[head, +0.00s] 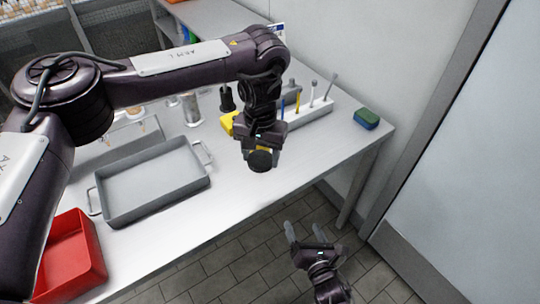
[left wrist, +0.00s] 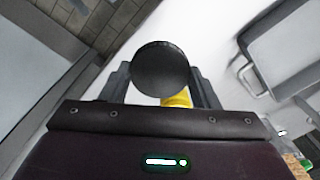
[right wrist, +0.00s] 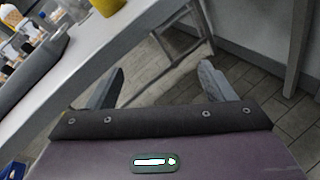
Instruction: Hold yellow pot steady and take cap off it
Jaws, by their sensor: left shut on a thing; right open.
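The yellow pot (left wrist: 178,100) is between the fingers of my left gripper (left wrist: 160,85), which is shut on it. Its round black cap (left wrist: 160,68) faces the left wrist camera and hides most of the pot. In the head view the cap (head: 261,161) shows just below the left gripper (head: 262,147), over the table near its front edge. I cannot tell whether the pot touches the table. My right gripper (head: 303,226) is open and empty, beyond the front edge and lower right of the pot. A yellow thing (right wrist: 107,5), perhaps the pot, is cut off in the right wrist view.
A grey tray (head: 108,205) and a red bin (head: 95,255) are to the left on the table (head: 230,205). A rack with several upright tools (head: 312,118) and a green-blue sponge (head: 367,118) are to the right. A yellow object (head: 227,122) sits behind my left gripper.

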